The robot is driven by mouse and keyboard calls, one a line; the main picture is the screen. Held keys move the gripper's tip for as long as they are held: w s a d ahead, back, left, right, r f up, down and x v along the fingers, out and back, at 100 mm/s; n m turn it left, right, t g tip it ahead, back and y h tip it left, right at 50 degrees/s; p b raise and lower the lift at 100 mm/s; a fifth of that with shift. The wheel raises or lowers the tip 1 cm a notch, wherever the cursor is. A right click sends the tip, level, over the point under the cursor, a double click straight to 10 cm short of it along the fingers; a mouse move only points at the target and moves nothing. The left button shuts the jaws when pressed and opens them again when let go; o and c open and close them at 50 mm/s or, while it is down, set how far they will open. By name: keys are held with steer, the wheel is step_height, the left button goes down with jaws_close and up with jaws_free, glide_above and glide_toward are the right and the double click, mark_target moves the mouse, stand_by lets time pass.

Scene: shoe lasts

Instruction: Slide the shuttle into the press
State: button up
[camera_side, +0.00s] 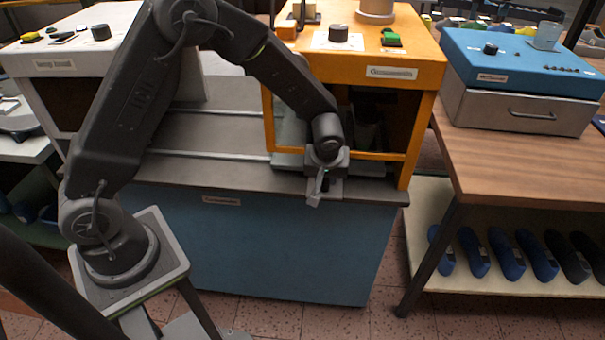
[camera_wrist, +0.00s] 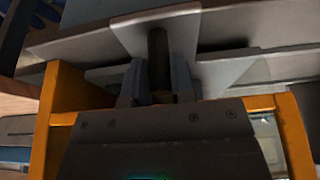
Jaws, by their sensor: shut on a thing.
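The press (camera_side: 430,75) is an orange, open-fronted housing on a blue cabinet in the side view. The shuttle (camera_side: 290,160) is a flat grey plate low at the press's front opening, largely hidden by my arm. In the wrist view, the shuttle's grey plate (camera_wrist: 152,22) has a tab with a dark upright handle (camera_wrist: 158,50). My gripper (camera_side: 321,183) is at the press's lower front edge. In the wrist view, my gripper (camera_wrist: 158,88) is shut around the handle, one finger on each side. How far the shuttle reaches inside the press is hidden.
Grey rails (camera_side: 215,153) run along the cabinet top left of the press. A wooden table (camera_side: 520,165) with a blue-topped box (camera_side: 525,75) stands right, with blue shoe lasts (camera_side: 508,255) on its lower shelf. A white unit (camera_side: 90,50) stands left.

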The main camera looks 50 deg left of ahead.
steer(key=o, duration=1)
steer(key=shift+s+r, duration=0.1)
steer(key=v, duration=0.4)
steer(key=shift+s+r, duration=0.1)
steer(key=shift+r, duration=0.25)
steer(key=s+d, duration=0.4)
steer(key=shift+s+d, duration=0.1)
steer(key=shift+d, duration=0.05)
